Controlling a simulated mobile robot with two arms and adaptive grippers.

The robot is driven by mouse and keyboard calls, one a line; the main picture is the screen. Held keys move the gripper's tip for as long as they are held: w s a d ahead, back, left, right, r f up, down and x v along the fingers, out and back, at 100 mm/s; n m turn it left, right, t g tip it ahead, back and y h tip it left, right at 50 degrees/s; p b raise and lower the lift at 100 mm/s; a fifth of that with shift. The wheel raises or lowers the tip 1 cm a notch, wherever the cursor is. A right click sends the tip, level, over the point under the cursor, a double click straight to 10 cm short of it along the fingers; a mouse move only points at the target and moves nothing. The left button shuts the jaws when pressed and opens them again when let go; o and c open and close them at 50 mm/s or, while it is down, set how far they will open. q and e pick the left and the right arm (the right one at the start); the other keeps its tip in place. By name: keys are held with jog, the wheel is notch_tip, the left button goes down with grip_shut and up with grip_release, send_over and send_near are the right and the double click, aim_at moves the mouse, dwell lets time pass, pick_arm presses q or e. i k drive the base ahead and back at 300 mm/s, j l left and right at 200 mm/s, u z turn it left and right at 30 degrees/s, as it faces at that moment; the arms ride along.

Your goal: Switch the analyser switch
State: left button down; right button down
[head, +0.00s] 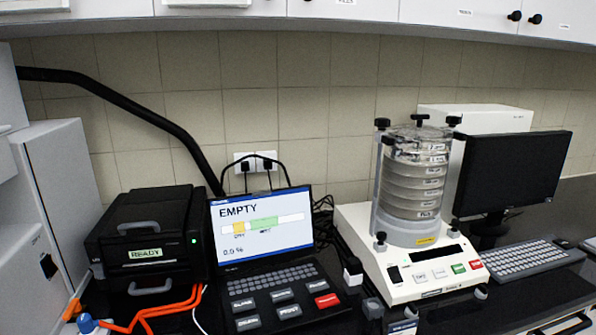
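A black box-shaped unit with a READY label (149,253) and a small green light stands on the bench at left. Beside it, a black console has a screen (262,222) reading EMPTY and 0.0 %, with keys and a red button (327,300) below. Which of these is the analyser I cannot tell for sure. A dark rocker-like switch (394,274) is on the front of the white sieve shaker (423,262). A small black part (48,265) is on the white cabinet at far left; I cannot tell if it is a switch. Neither gripper is in view.
A monitor (512,172) and keyboard (520,258) stand at right. Orange cables (150,312) lie at front left. A black hose (130,107) runs along the tiled wall to behind the console. White wall cupboards (345,10) hang above.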

aim_at(50, 267)
jog(key=u, duration=1.9)
